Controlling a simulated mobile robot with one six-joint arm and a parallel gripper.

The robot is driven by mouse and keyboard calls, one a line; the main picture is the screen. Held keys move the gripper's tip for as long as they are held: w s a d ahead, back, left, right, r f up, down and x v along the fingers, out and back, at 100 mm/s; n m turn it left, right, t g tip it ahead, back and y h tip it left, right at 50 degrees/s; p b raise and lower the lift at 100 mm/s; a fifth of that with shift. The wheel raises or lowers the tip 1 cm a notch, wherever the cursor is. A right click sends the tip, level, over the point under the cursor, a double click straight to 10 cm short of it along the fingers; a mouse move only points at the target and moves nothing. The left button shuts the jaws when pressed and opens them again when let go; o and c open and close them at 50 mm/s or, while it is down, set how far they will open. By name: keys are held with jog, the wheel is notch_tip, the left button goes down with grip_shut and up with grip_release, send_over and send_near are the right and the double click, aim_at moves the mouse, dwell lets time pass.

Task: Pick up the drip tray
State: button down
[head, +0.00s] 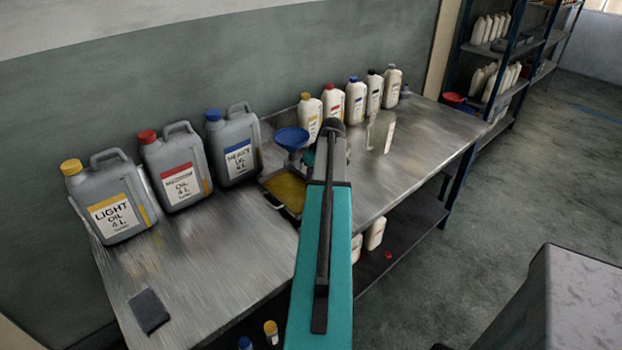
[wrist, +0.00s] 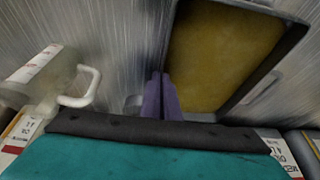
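The drip tray (head: 289,187) is a dark rectangular tray with yellow-brown oil in it. It lies on the metal bench, partly hidden behind my teal arm in the head view. In the wrist view the tray (wrist: 169,45) fills the upper right, with its dark wall beside my fingers. My gripper (wrist: 161,88) shows as two purple fingers close together at the tray's left edge. In the head view my arm hides the fingers.
A blue funnel (head: 291,139) stands behind the tray. Grey oil cans (head: 174,172) stand along the wall to the left, and several white bottles (head: 333,101) to the right. A dark flat pad (head: 149,311) lies at the bench's front left.

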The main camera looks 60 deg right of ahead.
jog(key=shift+f, duration=0.85)
jog(key=shift+f, duration=0.15)
jog(key=c, duration=2)
grip_release()
jog(key=shift+r, duration=0.25)
jog(key=shift+b+v, duration=0.9)
jog(key=shift+v, duration=5.05)
jog(key=shift+o, duration=0.3)
jog(key=shift+a, duration=0.1)
